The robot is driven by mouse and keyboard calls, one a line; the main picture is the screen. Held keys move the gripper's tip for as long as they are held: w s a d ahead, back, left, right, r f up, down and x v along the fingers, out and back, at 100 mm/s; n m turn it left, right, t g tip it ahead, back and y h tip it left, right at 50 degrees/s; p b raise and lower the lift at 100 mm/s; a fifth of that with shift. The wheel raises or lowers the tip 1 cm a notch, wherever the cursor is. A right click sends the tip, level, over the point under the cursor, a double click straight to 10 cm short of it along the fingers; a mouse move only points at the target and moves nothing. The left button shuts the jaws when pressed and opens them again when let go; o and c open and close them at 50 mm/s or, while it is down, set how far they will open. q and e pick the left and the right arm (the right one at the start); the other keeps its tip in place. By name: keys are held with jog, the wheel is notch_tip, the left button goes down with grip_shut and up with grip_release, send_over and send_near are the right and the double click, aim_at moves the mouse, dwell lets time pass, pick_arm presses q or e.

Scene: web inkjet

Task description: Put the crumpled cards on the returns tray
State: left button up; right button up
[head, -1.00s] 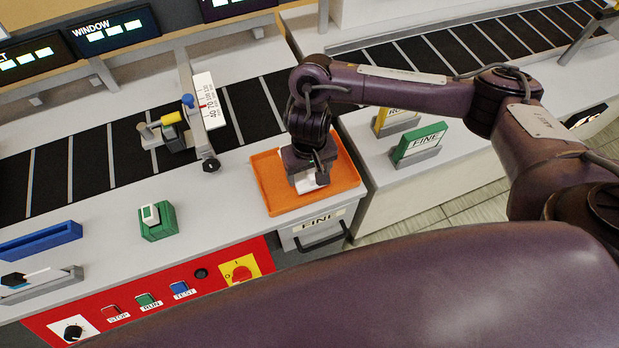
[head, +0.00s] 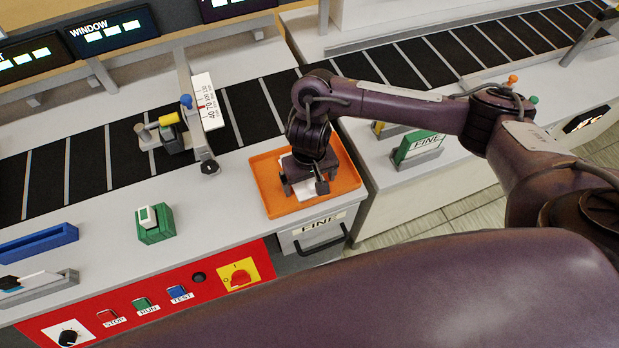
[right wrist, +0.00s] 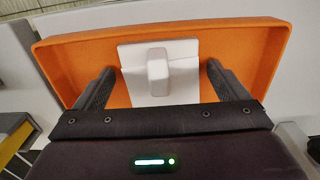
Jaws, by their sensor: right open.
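The orange tray (head: 349,178) lies on the right end of the near counter. A white card (head: 309,194) with a raised white block on it lies in the tray; in the right wrist view the card (right wrist: 186,82) lies flat on the tray floor (right wrist: 72,70). My right gripper (head: 304,186) is low over the tray. In the right wrist view its fingers (right wrist: 160,72) stand open on either side of the card's block, with gaps on both sides. Part of the card is hidden under the gripper in the head view. My left gripper is not in view.
A green holder (head: 156,232) with a white card stands left of the tray. A blue tray (head: 38,242) and a grey rack (head: 40,288) sit farther left. A dark conveyor (head: 88,170) with a gauge post (head: 198,135) runs behind.

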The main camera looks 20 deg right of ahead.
jog(key=shift+r, duration=0.1)
notch_tip(320, 180, up, 12)
jog(key=p, duration=0.3)
jog(key=shift+p, duration=0.35)
dwell(0.3)
